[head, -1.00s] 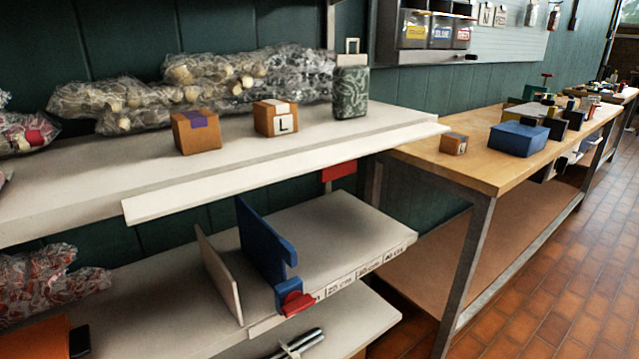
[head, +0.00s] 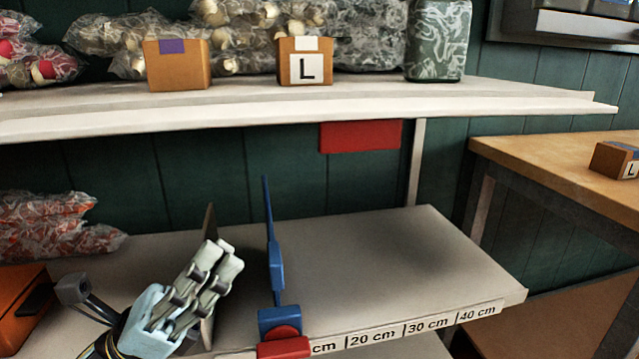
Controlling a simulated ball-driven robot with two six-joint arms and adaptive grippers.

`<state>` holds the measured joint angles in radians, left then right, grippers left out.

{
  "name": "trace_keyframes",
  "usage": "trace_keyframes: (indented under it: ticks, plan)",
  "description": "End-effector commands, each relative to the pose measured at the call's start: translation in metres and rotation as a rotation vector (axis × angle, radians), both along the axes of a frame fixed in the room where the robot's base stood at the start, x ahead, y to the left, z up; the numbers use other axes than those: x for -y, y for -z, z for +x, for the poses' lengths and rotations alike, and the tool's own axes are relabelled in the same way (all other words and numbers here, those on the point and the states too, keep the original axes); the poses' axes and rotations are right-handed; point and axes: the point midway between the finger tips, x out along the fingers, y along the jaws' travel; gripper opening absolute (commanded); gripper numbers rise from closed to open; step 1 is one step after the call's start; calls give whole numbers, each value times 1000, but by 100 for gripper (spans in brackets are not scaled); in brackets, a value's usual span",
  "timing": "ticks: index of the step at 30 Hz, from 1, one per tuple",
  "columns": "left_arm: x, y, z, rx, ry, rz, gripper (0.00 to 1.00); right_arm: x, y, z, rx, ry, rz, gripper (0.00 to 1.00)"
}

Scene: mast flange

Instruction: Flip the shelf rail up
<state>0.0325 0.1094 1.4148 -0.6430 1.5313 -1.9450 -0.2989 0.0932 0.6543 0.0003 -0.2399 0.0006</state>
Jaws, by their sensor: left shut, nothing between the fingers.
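The shelf rail (head: 300,113) is a long white strip along the front edge of the upper shelf (head: 230,97) in the head view. It does not stand up above the shelf surface; its exact tilt is hard to tell from here. My left gripper (head: 228,254) is at the lower left, shut and empty, pointing up and to the right. In the picture it is well below the rail, over the lower shelf and apart from the rail. My right gripper is not in view.
On the upper shelf stand two orange boxes (head: 178,66) (head: 305,62), a patterned tin (head: 438,40) and bagged goods. The lower shelf (head: 390,255) carries a blue divider (head: 274,250) with a red clamp, just right of my gripper. A workbench (head: 560,160) stands at right.

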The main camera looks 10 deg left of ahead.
Motion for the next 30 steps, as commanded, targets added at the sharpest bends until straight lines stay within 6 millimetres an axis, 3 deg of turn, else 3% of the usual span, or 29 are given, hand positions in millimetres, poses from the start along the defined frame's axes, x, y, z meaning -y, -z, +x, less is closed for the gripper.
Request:
trace_keyframes:
  ticks: [7,17,23,30]
  plan:
    - [-1,5,7,13,-1,0,0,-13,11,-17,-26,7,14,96]
    - [1,2,7,12,-1,-2,0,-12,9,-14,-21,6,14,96]
    - [17,-17,12,15,-1,-4,0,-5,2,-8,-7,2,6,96]
    - [52,-55,22,15,-1,-6,0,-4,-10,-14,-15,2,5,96]
